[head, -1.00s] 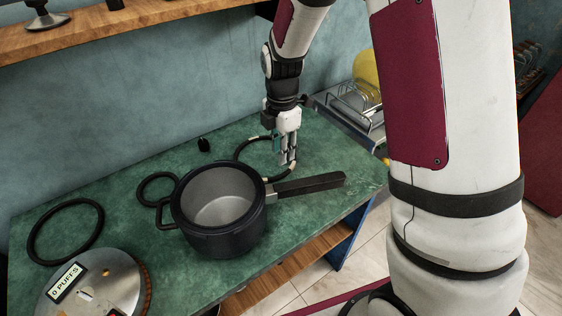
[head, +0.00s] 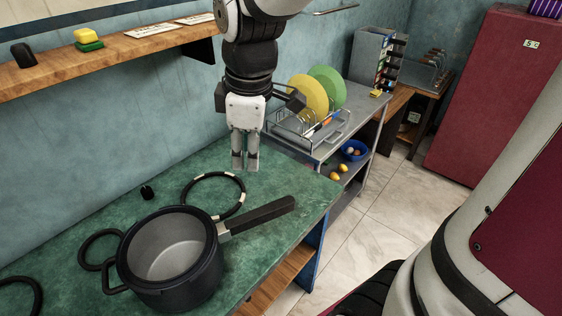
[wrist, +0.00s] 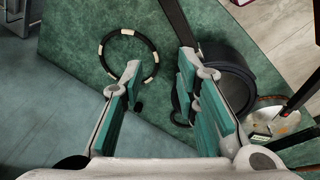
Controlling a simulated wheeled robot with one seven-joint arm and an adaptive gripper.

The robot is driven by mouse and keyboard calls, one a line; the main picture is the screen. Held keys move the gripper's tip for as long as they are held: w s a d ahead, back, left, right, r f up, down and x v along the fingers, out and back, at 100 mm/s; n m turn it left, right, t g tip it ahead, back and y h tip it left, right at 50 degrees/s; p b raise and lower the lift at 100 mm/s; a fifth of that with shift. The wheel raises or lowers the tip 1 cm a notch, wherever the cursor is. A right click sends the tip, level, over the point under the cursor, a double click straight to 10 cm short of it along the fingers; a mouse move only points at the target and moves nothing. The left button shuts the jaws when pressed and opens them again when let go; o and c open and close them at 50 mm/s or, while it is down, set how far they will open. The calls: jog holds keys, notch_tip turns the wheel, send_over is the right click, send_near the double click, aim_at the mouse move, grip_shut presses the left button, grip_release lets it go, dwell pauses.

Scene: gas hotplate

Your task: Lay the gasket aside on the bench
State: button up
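A black ring with pale bands, apparently the gasket (head: 241,200), lies flat on the green bench (head: 262,180), behind the pot's handle.
A plain black ring (head: 84,256) lies left of the pot, and another (head: 37,292) is cut off at the left edge. A small black item (head: 147,192) lies near the wall. A dish rack (head: 300,130) with plates stands beyond the bench's right end. A wooden shelf (head: 120,55) hangs above.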

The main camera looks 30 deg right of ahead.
jog(key=s+d+r+m+t, duration=0.1)
jog(key=s+r+m, duration=0.3)
jog(key=s+m, duration=0.7)
jog(key=s+t, duration=0.1)
jog(key=s, duration=0.2)
jog(key=shift+s, duration=0.3)
